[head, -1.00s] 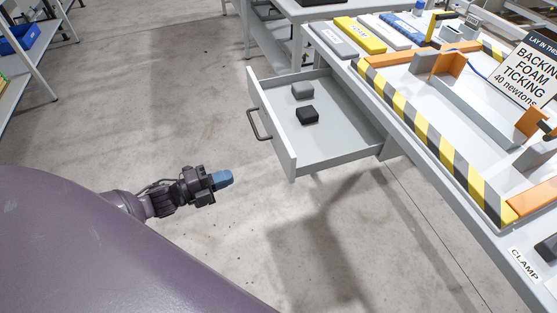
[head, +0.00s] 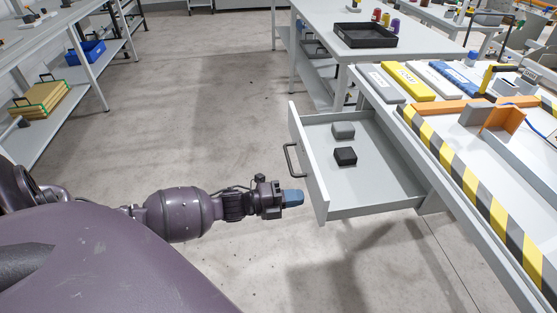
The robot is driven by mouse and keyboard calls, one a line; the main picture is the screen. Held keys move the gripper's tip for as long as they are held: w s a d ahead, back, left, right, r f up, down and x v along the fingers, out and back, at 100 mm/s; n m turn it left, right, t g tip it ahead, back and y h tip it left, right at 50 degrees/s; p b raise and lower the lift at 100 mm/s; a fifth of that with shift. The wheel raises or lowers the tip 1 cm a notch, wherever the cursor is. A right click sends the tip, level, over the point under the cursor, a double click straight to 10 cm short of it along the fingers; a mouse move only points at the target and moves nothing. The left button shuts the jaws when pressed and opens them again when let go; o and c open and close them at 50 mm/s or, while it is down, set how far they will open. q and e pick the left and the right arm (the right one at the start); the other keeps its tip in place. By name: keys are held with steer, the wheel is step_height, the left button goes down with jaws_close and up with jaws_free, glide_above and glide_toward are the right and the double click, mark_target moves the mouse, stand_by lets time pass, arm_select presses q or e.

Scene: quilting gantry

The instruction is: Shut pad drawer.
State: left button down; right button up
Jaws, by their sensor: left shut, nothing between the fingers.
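The pad drawer (head: 370,198) is a grey drawer pulled well out from under the worktable, with a dark bar handle (head: 291,160) on its front panel. Inside lie a grey pad (head: 343,131) and a black pad (head: 345,156). My left gripper (head: 293,198), with blue fingertips, is shut and empty. In the picture it is just left of the front panel's near end, below the handle; I cannot tell whether it touches the panel. My right gripper is not in view.
The worktable (head: 476,249) carries a yellow-and-black striped edge, orange brackets and several colored blocks. Shelves with a blue bin (head: 86,51) are at the left. The floor left of the drawer is clear.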

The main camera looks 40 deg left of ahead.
mark_target(315, 195)
arm_select(q)
steer(key=shift+x, duration=0.95)
steer(key=shift+w+d, duration=0.25)
steer(key=shift+w, duration=0.05)
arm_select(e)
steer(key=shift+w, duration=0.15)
arm_select(q)
steer(key=shift+w+d, duration=0.45)
steer(key=shift+w, duration=0.05)
steer(key=b+x, duration=0.2)
steer(key=x, duration=1)
steer(key=b+x, duration=0.2)
steer(key=x, duration=1)
steer(key=shift+w+d+f+b, duration=0.1)
steer(key=shift+w+f+b, duration=0.1)
steer(key=shift+w+b, duration=0.1)
steer(key=shift+w+d+r, duration=0.1)
steer(key=shift+w+d, duration=0.35)
steer(key=shift+w, duration=0.05)
steer(key=shift+w+r, duration=0.1)
steer(key=shift+r, duration=0.15)
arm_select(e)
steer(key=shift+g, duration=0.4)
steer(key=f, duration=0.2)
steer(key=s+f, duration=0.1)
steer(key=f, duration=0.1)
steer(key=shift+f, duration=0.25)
